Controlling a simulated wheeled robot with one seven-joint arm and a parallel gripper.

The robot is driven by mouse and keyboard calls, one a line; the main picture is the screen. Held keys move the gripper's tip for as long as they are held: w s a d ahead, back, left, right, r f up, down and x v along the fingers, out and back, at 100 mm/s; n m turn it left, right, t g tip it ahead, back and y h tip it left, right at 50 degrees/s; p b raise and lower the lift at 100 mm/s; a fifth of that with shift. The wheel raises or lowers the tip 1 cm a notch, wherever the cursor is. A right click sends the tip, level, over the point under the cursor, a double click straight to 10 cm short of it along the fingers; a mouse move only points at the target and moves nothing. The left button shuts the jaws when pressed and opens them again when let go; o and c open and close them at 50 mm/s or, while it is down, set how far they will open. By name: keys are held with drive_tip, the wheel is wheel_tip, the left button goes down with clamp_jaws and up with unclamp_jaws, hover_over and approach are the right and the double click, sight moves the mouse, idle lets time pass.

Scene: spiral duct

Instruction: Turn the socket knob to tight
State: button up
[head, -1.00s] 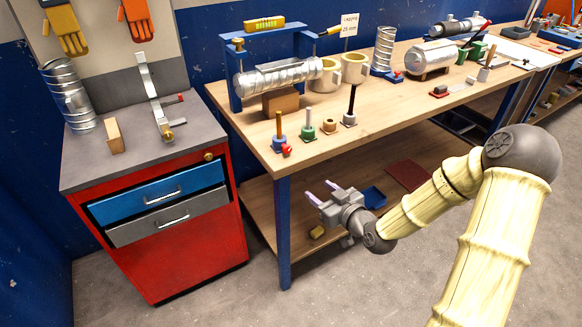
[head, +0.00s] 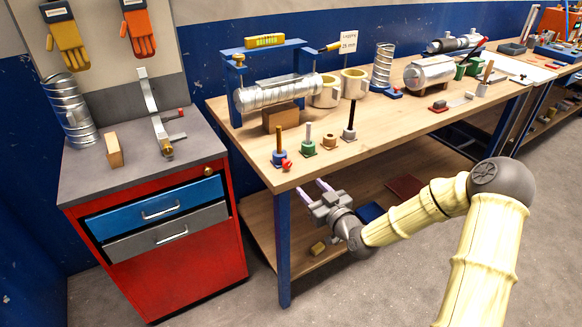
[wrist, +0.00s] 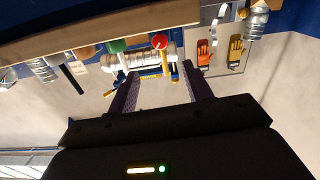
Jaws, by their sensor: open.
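A blue socket (head: 279,160) with an orange-brown post stands at the near left corner of the workbench. A red knob (head: 287,165) sits on its front right side; its turned position is too small to tell. The red knob also shows in the wrist view (wrist: 159,41), beyond and between the fingers. My gripper (head: 311,188) is open and empty, with its fingertips just below the bench's front edge in the head view, right of and lower than the knob, apart from it. In the wrist view the two fingers (wrist: 160,72) are spread with nothing between them.
The workbench's front edge (head: 370,147) runs close above my gripper. A green socket (head: 308,149), a brown ring (head: 329,142) and a black post (head: 350,122) stand right of the knob. A blue clamp frame (head: 236,95) stands behind. A red cabinet (head: 190,270) stands left.

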sight(288, 165)
drive_tip(key=p+x, duration=0.1)
drive_tip(key=x, duration=1.1)
drive_tip(key=c, duration=1)
